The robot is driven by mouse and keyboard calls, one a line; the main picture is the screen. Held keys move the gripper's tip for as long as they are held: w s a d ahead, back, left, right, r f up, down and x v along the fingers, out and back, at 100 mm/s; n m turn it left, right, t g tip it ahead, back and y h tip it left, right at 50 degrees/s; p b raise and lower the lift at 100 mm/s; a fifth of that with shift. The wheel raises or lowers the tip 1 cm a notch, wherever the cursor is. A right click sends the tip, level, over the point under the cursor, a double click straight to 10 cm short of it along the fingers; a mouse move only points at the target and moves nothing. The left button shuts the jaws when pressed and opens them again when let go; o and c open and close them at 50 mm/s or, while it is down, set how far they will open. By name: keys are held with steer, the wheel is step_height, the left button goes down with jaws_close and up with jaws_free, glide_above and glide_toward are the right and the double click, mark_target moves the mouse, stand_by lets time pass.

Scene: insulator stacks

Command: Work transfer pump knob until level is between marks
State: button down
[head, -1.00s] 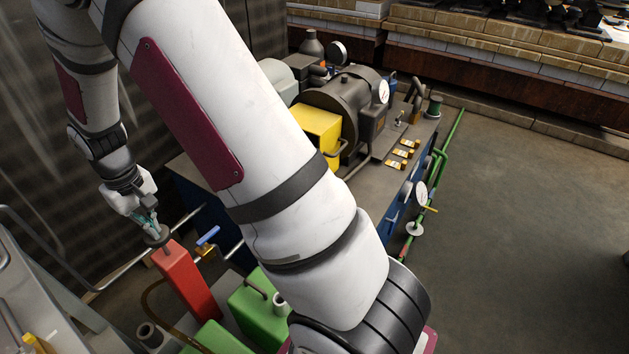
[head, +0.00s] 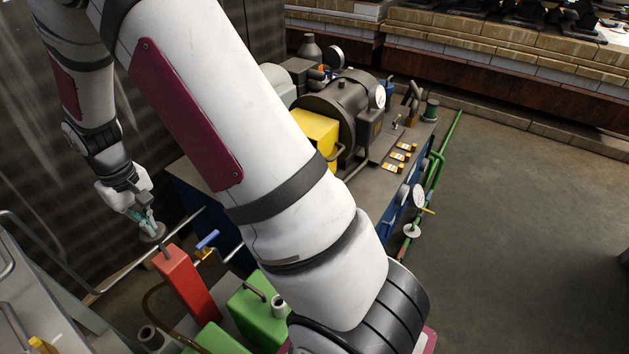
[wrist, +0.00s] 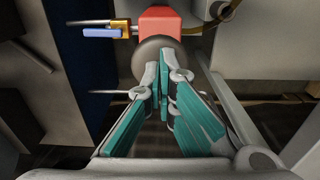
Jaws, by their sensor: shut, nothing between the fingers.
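A dark grey round knob (head: 152,234) sits on a short stem at the top of a red block (head: 188,284). In the wrist view the knob (wrist: 148,56) lies just beyond my fingers, in front of the red block (wrist: 159,20). My gripper (head: 150,225), with teal finger pads, is at the knob in the head view. In the wrist view my gripper (wrist: 161,66) has its fingers together with nothing between them, and the tips overlap the knob's near edge. I cannot tell whether they touch it. No level or level marks can be made out.
A blue-handled brass valve (head: 207,240) stands right beside the red block. Green boxes (head: 258,318) and a brown hose are near it. A grey metal unit (head: 35,300) is at the lower left. Farther back is a bench with a yellow-guarded motor (head: 345,105). Open floor lies right.

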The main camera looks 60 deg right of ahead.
steer(key=shift+r+p, duration=1.55)
steer(key=shift+r, duration=1.05)
